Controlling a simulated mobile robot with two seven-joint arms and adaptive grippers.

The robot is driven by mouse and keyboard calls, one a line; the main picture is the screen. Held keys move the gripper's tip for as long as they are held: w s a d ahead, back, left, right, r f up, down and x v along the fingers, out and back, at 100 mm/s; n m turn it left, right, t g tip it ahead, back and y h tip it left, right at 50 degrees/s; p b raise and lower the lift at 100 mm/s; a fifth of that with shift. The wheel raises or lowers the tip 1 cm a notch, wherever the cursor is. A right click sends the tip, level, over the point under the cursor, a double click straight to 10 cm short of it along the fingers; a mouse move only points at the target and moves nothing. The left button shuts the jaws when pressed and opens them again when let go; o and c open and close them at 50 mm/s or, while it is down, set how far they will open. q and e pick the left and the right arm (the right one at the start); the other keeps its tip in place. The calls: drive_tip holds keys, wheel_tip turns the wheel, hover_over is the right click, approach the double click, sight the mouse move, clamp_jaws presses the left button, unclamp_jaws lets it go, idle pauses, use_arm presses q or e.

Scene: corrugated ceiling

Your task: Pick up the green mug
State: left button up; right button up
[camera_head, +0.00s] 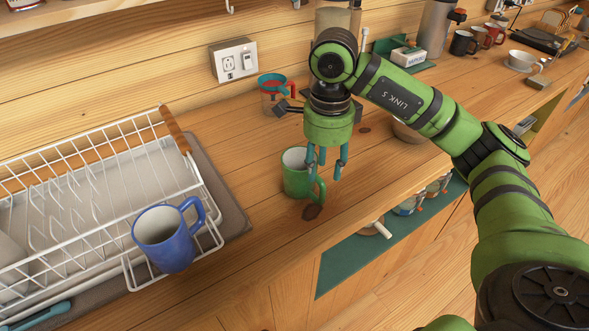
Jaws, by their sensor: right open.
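The green mug (294,181) stands upright on the wooden counter, right of the dish rack, with its handle toward the lower right. My right gripper (326,174) points down with open teal fingers. Its fingers overlap the right part of the mug in the picture, and one finger shows right of the mug. I cannot tell whether they touch it. The fingers hide part of the mug's rim and side. My left gripper is not in view.
A white wire dish rack (75,239) stands at left, with a blue mug (164,238) at its near corner. A red and blue mug (272,92) stands behind my gripper. A bowl (409,132) lies to the right. The counter's front edge is close to the green mug.

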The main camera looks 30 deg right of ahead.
sight(324, 183)
drive_tip(key=f, duration=0.1)
drive_tip(key=s+f+p, duration=0.1)
drive_tip(key=s+f, duration=0.1)
drive_tip(key=shift+a+p, duration=0.25)
drive_tip(key=shift+p, duration=0.05)
drive_tip(key=f, duration=0.3)
drive_tip(key=shift+w+f, duration=0.15)
drive_tip(key=shift+w, duration=0.2)
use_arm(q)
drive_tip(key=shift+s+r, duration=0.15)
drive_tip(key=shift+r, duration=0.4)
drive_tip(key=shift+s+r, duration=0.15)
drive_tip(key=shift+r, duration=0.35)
use_arm(e)
drive_tip(key=shift+s, duration=0.1)
drive_tip(key=shift+c, duration=1.2)
clamp_jaws()
